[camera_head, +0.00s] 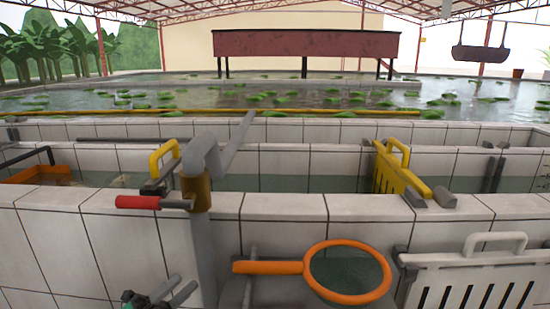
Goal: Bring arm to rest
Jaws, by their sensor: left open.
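My left gripper (186,284) shows at the bottom left, low in front of the white tiled wall. Its two grey fingers are apart, with nothing between them. It is below the red-handled valve and left of the orange-rimmed net. Most of my left arm is out of the picture. I do not see my right gripper.
A grey pipe (204,250) with a red handle (138,202) stands close to the gripper. A net with an orange hoop (316,252) is to the right. A white slotted panel (470,262) leans at the right. Tiled water tanks and a pond lie behind.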

